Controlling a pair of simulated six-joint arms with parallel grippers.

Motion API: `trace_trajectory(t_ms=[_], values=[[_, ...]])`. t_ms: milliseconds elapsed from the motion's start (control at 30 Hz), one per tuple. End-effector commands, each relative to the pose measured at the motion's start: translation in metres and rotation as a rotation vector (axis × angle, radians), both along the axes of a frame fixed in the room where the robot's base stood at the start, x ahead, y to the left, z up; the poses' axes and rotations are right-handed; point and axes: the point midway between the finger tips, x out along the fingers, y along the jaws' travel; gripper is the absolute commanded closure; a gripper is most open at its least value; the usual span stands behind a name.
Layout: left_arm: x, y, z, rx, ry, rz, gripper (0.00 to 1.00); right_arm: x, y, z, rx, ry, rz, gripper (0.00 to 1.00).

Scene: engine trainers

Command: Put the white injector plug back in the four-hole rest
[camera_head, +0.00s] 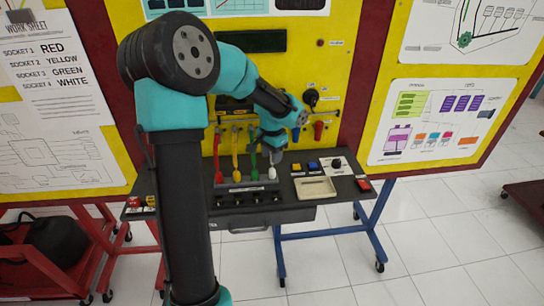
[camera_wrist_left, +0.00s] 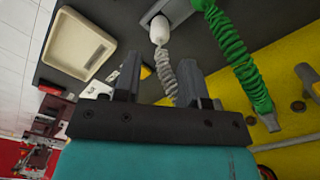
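The white injector plug (camera_head: 272,173) shows at the right end of the four-hole rest (camera_head: 246,183) in the head view. In the left wrist view the white plug (camera_wrist_left: 160,30) is at the rest's grey edge (camera_wrist_left: 172,10), with its grey coiled cord (camera_wrist_left: 166,74) trailing back between my fingers. I cannot tell how deep the plug sits in a hole. My left gripper (camera_head: 273,151) is above the plug in the head view. In the left wrist view the left gripper (camera_wrist_left: 159,72) is open, its fingers either side of the cord and apart from the plug. My right gripper is not in view.
Red (camera_head: 218,172), yellow (camera_head: 235,172) and green (camera_head: 253,170) plugs with coiled cords stand left of the white one. A cream tray (camera_head: 315,187), buttons and a knob are on the bench to the right. The yellow panel rises behind.

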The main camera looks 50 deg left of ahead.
Motion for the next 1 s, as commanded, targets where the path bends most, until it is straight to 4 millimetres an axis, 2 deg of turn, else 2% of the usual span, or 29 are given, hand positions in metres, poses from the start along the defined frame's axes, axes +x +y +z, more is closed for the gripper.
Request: trace_trajectory(t_ms=[67, 400, 767, 1000], values=[[0.000, 0.000, 0.000, 0.000, 0.000, 0.000, 0.62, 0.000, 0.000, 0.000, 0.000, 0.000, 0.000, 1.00], [0.000, 0.000, 0.000, 0.000, 0.000, 0.000, 0.32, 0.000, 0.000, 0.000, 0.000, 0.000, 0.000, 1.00], [0.000, 0.000, 0.006, 0.001, -0.001, 0.000, 0.32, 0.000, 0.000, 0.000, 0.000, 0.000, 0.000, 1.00], [0.001, 0.000, 0.036, 0.001, -0.004, 0.002, 0.32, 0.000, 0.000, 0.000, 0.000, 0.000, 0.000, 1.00]])
